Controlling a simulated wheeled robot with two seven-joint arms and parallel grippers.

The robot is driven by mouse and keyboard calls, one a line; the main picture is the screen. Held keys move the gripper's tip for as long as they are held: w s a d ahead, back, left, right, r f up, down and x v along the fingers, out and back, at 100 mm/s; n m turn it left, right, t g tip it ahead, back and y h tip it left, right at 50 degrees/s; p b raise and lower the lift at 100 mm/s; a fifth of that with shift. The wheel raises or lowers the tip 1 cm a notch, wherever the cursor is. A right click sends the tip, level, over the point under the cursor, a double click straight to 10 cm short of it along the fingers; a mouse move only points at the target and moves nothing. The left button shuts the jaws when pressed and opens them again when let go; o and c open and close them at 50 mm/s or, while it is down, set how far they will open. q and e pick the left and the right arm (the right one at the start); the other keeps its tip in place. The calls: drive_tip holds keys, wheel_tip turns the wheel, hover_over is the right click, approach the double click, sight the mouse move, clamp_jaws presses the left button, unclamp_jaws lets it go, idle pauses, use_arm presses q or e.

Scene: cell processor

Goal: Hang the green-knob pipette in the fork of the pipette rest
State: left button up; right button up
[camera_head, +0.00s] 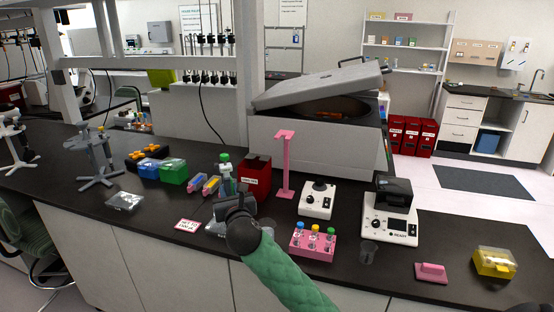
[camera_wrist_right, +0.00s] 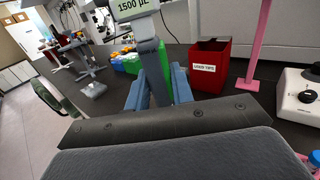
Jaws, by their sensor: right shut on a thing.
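My right gripper (camera_head: 232,203) is shut on the pipette (camera_head: 226,172), which stands roughly upright above the bench, its green knob (camera_head: 225,157) on top. In the right wrist view the grey pipette shaft (camera_wrist_right: 152,62) runs between the blue fingers of the gripper (camera_wrist_right: 158,88), below a label reading 1500 µL. The pipette's lower end is hidden behind the gripper in the head view. The pink pipette rest (camera_head: 285,168), a tall post with a flat top piece, stands to the right of the gripper, apart from the pipette. Its post (camera_wrist_right: 258,42) also shows in the wrist view.
A red used-tips bin (camera_head: 256,180) stands between pipette and rest. A white device with a dark knob (camera_head: 317,200), a pink tube rack (camera_head: 312,243) and a READY device (camera_head: 390,222) stand to the right. Green (camera_head: 174,172) and blue boxes stand to the left.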

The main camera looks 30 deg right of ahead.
drive_tip(key=w+d+r+m+g+h+p, duration=0.1)
drive_tip(key=w+d+r+m+h, duration=0.1)
drive_tip(key=w+d+r+h, duration=0.3)
drive_tip(key=w+d+r+m+g+h+p, duration=0.1)
drive_tip(key=d+r+m, duration=0.15)
drive_tip(key=d, duration=0.45)
use_arm(q)
drive_tip(key=s+a+f, duration=0.1)
drive_tip(key=s+f, duration=0.2)
drive_tip(key=f, duration=0.3)
drive_tip(key=s+a+f+t, duration=0.1)
drive_tip(key=s+f, duration=0.2)
drive_tip(key=f, duration=0.4)
drive_tip(key=shift+s+a+f+b, duration=0.15)
drive_tip(key=shift+a+f+b, duration=0.15)
drive_tip(key=shift+a+b, duration=0.05)
use_arm(e)
drive_tip(key=w+d+f+m+g+h, duration=0.3)
drive_tip(key=d+f, duration=0.3)
drive_tip(key=d, duration=0.5)
drive_tip(key=shift+f+g+h, duration=0.35)
drive_tip(key=shift+g+h, duration=0.05)
drive_tip(key=shift+g, duration=0.2)
drive_tip(key=shift+d, duration=0.2)
